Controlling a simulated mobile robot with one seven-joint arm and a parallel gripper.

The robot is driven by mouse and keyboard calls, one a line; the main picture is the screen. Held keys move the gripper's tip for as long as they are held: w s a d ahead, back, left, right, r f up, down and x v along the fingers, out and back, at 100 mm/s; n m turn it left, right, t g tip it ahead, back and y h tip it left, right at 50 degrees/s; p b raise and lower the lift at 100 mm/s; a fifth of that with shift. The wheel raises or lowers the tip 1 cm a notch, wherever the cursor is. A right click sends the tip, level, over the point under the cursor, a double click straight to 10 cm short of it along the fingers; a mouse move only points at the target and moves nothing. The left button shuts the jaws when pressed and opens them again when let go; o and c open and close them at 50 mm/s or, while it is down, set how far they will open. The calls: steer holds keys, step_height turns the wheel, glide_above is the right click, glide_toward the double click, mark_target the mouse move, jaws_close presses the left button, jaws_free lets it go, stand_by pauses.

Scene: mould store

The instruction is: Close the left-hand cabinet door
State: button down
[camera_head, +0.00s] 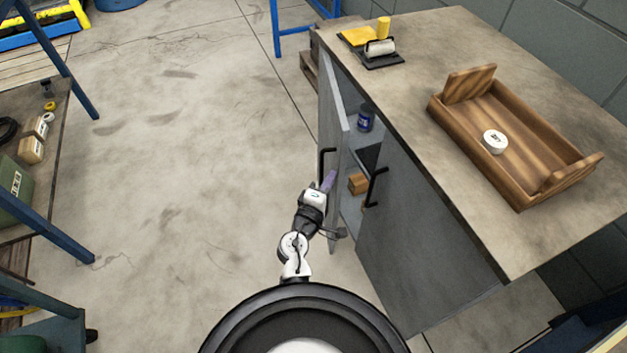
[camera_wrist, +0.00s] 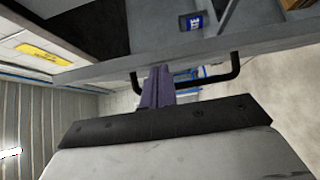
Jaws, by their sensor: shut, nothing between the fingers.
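The left-hand cabinet door (camera_head: 334,215) is grey and stands partly open, swung out to the left of the cabinet (camera_head: 420,235). Its black bar handle (camera_head: 322,163) is on the outer face. The handle also shows in the wrist view (camera_wrist: 212,79), crossing at the fingers. My gripper (camera_head: 330,180), with purple fingers, is shut and empty close to the door beside the handle. In the wrist view the gripper (camera_wrist: 157,75) overlaps the handle and the door face; I cannot tell whether they touch. The right-hand door (camera_head: 400,250), with its own black handle (camera_head: 375,187), is shut.
A blue can (camera_head: 365,119) and a wooden block (camera_head: 358,184) are inside the cabinet. On the worktop are a wooden tray (camera_head: 518,193) holding a white round item (camera_head: 495,141), and a black-and-yellow tool (camera_head: 380,50). The floor left of the door is clear; a shelf rack stands far left.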

steer(key=d, duration=0.8)
steer(key=shift+w+d+p, duration=0.15)
steer(key=shift+w+p, duration=0.15)
steer(key=shift+w, duration=0.1)
